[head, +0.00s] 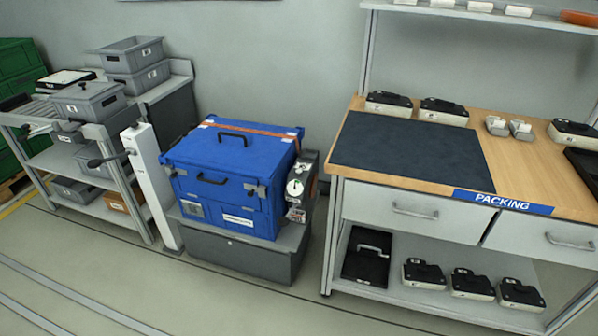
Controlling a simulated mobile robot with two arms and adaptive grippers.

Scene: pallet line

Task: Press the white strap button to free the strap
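A blue lidded case (225,165) sits on a low grey stand (250,256). An orange strap (247,128) runs across the top of its lid near the back edge. A round white button (295,187) shows on a dark and grey strap unit (309,172) at the right side of the case. Whether the button is pressed is too small to tell. The strap lies over the lid, and its ends are hard to make out. Neither of my grippers is in view.
A white post (150,185) with a dark arm stands left of the case. A grey rack (95,130) with bins is further left. A packing bench (400,186) with a dark mat (410,150) stands at the right. The floor in front is clear.

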